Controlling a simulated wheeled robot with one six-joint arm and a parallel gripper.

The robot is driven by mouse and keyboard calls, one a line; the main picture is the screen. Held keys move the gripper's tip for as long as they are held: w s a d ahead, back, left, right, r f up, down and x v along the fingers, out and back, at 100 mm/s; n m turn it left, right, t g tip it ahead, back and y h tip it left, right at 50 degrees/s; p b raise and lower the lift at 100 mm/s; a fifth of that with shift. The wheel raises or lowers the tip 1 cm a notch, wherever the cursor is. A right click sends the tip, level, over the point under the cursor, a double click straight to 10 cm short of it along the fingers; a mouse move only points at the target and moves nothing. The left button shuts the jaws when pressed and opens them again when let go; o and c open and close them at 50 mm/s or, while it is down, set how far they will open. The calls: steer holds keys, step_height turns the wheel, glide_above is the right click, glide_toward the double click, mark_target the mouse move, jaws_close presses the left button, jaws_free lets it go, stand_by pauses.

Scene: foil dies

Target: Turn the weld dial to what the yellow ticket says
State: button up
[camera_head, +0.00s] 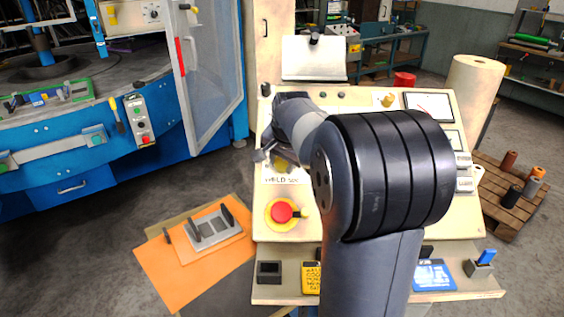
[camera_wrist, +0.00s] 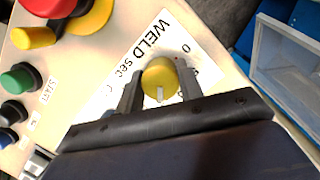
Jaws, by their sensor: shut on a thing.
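The weld dial is a yellow knob (camera_wrist: 158,74) on a white scale plate lettered "WELD sec" (camera_wrist: 128,62). Its pale pointer mark faces the bottom of the wrist view. A 0 shows on the scale; most other figures are hidden or cut by my gripper. My gripper (camera_wrist: 158,84) has one finger on each side of the knob and is shut on it. In the head view the knob (camera_head: 281,164) shows beside my gripper (camera_head: 269,154), partly covered by my arm. A yellow ticket (camera_head: 311,278) with black print lies on the panel's lower ledge; its print is too small to read.
A red emergency button (camera_head: 282,211) on a yellow ring sits just below the dial. Green (camera_wrist: 17,78) and black buttons are nearby. A blue card (camera_head: 434,274) is on the ledge's right. A blue machine with an open clear door (camera_head: 212,75) stands left. My arm hides the panel's middle.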

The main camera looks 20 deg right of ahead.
steer(key=o, duration=1)
steer(key=d+v, duration=0.1)
steer(key=v, duration=0.9)
steer(key=shift+s+a+r, duration=0.15)
steer(key=shift+a+r, duration=0.2)
steer(key=shift+a, duration=0.2)
steer(key=x, duration=1.1)
steer(key=shift+s+r, duration=0.1)
